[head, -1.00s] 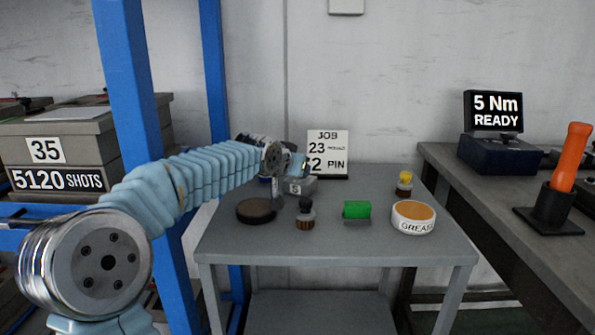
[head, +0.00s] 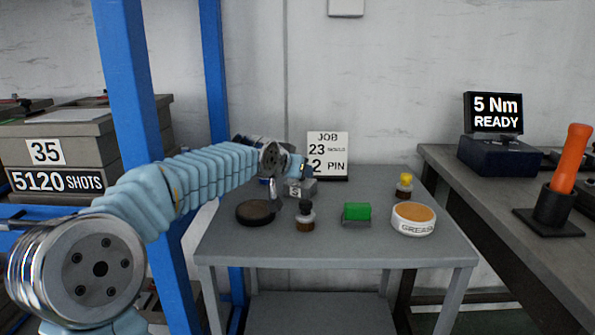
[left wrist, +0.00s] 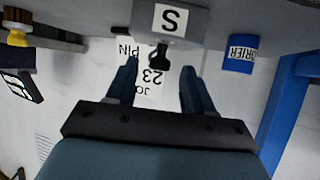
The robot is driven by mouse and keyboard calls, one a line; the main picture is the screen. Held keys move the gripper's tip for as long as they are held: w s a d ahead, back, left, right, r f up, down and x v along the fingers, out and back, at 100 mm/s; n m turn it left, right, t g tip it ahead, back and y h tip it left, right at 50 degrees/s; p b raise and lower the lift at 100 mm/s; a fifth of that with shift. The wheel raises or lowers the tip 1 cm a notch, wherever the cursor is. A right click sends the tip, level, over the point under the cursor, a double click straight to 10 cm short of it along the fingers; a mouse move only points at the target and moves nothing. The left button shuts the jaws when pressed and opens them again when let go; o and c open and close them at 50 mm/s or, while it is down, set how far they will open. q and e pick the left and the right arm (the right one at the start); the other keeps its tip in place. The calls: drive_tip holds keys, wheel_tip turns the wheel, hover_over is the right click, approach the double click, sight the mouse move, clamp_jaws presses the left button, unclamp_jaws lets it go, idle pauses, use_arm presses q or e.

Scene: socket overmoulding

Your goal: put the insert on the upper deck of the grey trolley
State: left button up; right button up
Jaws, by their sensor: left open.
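The insert appears to be the small grey block with a white label marked S (left wrist: 170,18), with a black knob (left wrist: 160,57) on it. In the head view this block (head: 302,188) rests on the upper deck of the grey trolley (head: 330,245), towards the back, partly hidden by my left gripper (head: 285,178). In the left wrist view, which is upside down, my left gripper (left wrist: 159,72) is open, one finger either side of the space below the knob. It holds nothing. My right gripper is not in view.
On the deck stand a dark round dish (head: 256,212), a dark-capped bottle (head: 305,216), a green block (head: 357,212), a grease tub (head: 413,219), a yellow-capped bottle (head: 404,186) and a job sign (head: 328,150). A blue drier can (left wrist: 240,54) is beside the block. A blue post (head: 130,80) stands left.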

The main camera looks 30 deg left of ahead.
use_arm(q)
drive_tip(key=v, duration=1.1)
drive_tip(key=shift+s+f, duration=0.1)
drive_tip(key=shift+s, duration=0.05)
